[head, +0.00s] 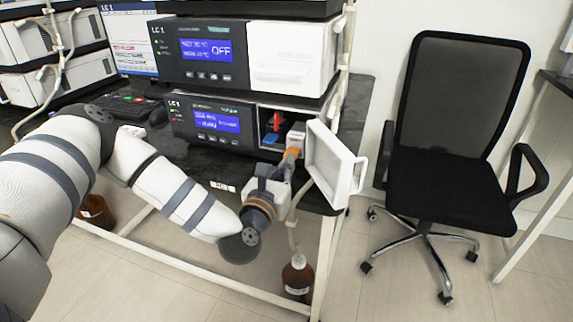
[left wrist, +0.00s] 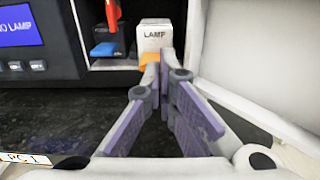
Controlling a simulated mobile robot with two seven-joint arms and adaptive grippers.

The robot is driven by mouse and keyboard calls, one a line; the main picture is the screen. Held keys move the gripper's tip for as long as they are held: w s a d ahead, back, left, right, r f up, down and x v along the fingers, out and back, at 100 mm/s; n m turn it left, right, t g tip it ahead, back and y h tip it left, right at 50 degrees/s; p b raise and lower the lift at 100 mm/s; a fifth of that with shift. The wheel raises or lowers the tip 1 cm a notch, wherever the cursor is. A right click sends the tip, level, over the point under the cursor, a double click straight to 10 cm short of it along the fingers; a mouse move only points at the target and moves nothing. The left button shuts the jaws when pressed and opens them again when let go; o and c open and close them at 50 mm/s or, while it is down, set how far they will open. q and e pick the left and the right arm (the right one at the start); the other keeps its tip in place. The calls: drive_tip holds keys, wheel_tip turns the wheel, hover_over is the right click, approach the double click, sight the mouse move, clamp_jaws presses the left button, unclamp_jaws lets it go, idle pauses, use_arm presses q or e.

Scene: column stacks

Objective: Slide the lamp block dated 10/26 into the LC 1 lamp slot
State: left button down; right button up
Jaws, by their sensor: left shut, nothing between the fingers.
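A white lamp block (left wrist: 154,38) marked LAMP sits in the open bay of the lower LC 1 unit (head: 215,125), at the bay's right side; it also shows in the head view (head: 297,134). No date is readable on it. An orange part (left wrist: 149,62) shows at its lower front, partly hidden by my fingers. My left gripper (left wrist: 164,60) is shut and empty, its fingertips right in front of the block; I cannot tell whether they touch it. It also shows in the head view (head: 291,161). My right gripper is out of view.
The unit's white door (head: 335,165) stands open just right of my left gripper. A red part (left wrist: 112,15) and a blue part (left wrist: 104,49) are in the bay left of the block. The blue display (left wrist: 20,25) reads "O LAMP", cut off at the left. The black benchtop lies below.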

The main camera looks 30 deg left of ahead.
sight(297, 148)
use_arm(q)
drive_tip(key=shift+w, duration=0.2)
